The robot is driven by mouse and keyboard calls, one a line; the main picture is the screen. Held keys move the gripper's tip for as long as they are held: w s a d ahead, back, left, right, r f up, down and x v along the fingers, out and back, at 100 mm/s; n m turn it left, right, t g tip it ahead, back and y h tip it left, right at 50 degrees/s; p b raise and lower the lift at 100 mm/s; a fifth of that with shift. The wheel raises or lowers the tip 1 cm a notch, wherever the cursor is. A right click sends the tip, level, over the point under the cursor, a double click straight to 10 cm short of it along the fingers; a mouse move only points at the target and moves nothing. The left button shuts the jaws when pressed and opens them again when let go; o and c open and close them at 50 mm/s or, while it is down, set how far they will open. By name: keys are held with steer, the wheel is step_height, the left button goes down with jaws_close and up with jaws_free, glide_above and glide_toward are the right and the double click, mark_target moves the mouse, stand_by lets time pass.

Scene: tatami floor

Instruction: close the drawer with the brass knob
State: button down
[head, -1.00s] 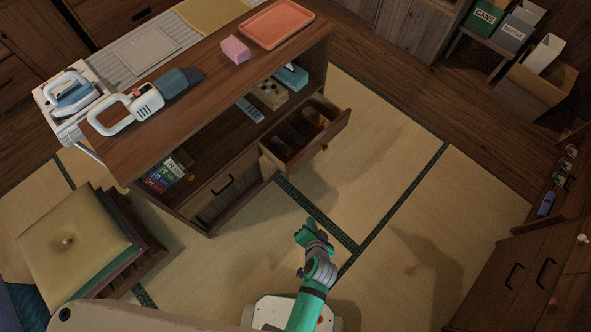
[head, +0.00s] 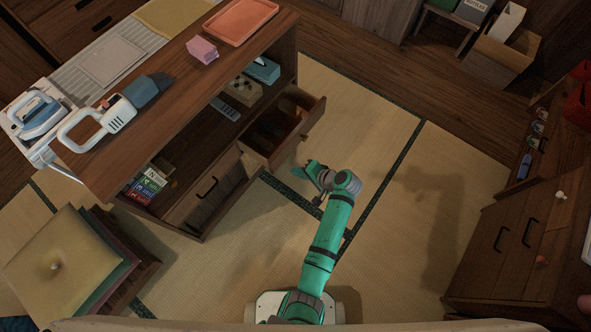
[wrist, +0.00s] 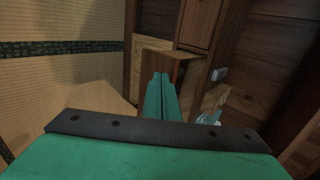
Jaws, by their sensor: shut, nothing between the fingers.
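The open drawer (head: 314,120) sticks out of the wooden cabinet's right end, below its open shelf. A small brass knob (head: 304,137) is on its front panel. Dark items lie inside, too dim to name. My gripper (head: 298,172) is shut and empty, a little in front of the drawer and to the lower left of the knob, apart from both in the head view. In the wrist view the green fingers (wrist: 161,78) are together, with wooden cabinet parts beyond them; I cannot make out the knob there.
A remote (head: 225,108) and a tissue box (head: 262,70) are on the shelf. Stacked cushions (head: 60,262) are at lower left, another cabinet (head: 505,245) at right. The tatami between is clear.

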mark_target(273, 162)
steer(key=w+a+f, duration=0.1)
steer(key=w+a, duration=0.1)
steer(key=w+a+f, duration=0.1)
steer(key=a+f, duration=0.1)
steer(key=a, duration=0.1)
steer(key=w+a+f, duration=0.2)
steer(key=shift+w+a, duration=0.3)
steer(key=shift+w, duration=0.05)
steer(key=shift+w, duration=0.15)
